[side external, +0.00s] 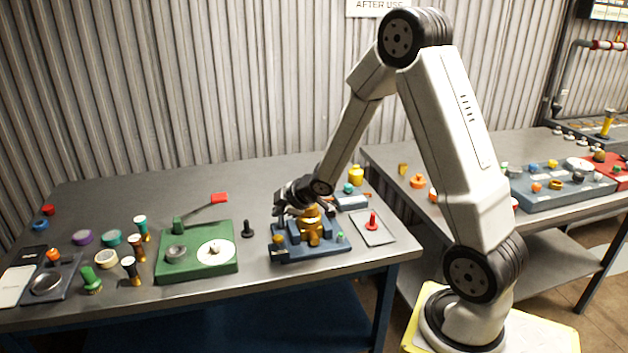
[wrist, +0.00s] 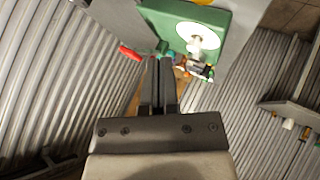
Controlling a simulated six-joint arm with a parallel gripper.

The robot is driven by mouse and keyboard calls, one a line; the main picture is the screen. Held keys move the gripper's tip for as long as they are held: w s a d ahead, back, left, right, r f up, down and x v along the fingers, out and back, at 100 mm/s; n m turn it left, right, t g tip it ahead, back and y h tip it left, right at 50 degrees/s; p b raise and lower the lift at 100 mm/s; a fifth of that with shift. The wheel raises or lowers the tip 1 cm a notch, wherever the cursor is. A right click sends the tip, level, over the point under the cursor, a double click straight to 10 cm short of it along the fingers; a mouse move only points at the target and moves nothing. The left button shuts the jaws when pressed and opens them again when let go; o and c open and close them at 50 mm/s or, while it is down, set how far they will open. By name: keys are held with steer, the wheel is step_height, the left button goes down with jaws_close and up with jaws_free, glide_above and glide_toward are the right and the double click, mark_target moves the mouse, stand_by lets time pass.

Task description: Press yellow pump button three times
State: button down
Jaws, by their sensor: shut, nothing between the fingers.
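A blue fixture (side external: 327,248) stands near the right front of the left table, with a golden-yellow pump part (side external: 313,228) rising from it. My gripper (side external: 300,206) is over this fixture, close to the top of the yellow part. The dark wrist partly hides the yellow top, and I cannot tell whether the fingers touch it. In the wrist view my gripper (wrist: 164,64) shows two dark fingers close together, with nothing held. They hide whatever lies straight behind them.
A green base (side external: 197,262) with a white disc and a red-handled lever (side external: 220,198) stands left of the fixture. A grey plate (side external: 372,232) with a red peg lies to the right. A yellow bottle-like item (side external: 356,174) stands behind. Several small knobs crowd the table's left.

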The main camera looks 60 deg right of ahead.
mark_target(281, 238)
steer(key=shift+r, duration=0.15)
step_height(281, 238, up, 4)
steer(key=shift+f, duration=0.25)
stand_by(0.4)
steer(key=shift+f, duration=0.2)
steer(key=shift+f, duration=4.2)
